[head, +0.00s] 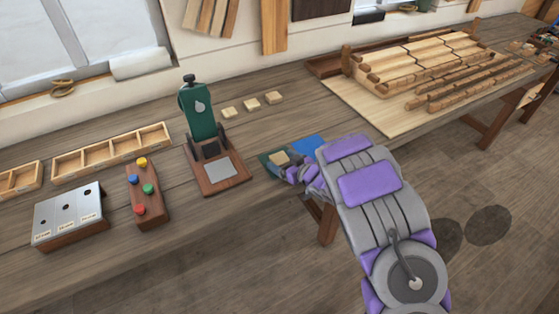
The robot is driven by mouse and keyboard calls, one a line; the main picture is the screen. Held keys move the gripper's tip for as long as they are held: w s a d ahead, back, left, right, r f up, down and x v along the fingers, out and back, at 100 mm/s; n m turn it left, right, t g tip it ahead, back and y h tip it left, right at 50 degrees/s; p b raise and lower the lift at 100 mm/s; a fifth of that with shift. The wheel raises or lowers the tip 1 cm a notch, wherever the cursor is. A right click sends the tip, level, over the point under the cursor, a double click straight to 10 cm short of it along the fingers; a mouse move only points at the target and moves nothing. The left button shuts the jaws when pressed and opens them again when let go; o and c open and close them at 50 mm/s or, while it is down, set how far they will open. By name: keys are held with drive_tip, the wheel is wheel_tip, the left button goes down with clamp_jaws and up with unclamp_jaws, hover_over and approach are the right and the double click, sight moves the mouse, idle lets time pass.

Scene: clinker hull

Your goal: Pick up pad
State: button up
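A small tan block (279,158), possibly the pad, shows over a dark green square (268,166) near the table's front edge. A flat blue square (309,145) lies just right of it, partly hidden by my arm. My gripper (290,173) is low at the front edge, right beside the tan block. Its fingers are small and partly hidden, so I cannot tell whether they touch or hold the block. Three similar tan blocks, at left (229,112), middle (251,104) and right (274,97), lie in a row farther back on the table.
A green press (198,112) on a wooden base stands left of my gripper. A button box (147,192), a metal-topped block (68,212) and divided wooden trays (112,150) are farther left. A wooden plank model (430,62) lies on a pale board at right.

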sight(283, 162)
drive_tip(key=c, duration=0.9)
drive_tip(key=shift+r, duration=0.45)
wheel_tip(283, 162, up, 3)
drive_tip(key=shift+r+p, duration=0.1)
drive_tip(key=shift+p, duration=0.85)
drive_tip(key=s, duration=0.3)
drive_tip(key=s+p, duration=0.1)
drive_tip(key=s, duration=0.3)
drive_tip(key=s+p, duration=0.1)
drive_tip(key=s, duration=0.3)
drive_tip(key=shift+d+r, duration=0.3)
drive_tip(key=shift+d, duration=0.1)
drive_tip(key=s+p, duration=0.2)
drive_tip(key=p, duration=0.2)
drive_tip(key=s+p, duration=0.3)
drive_tip(key=p, duration=0.2)
drive_tip(key=shift+d+r, duration=0.2)
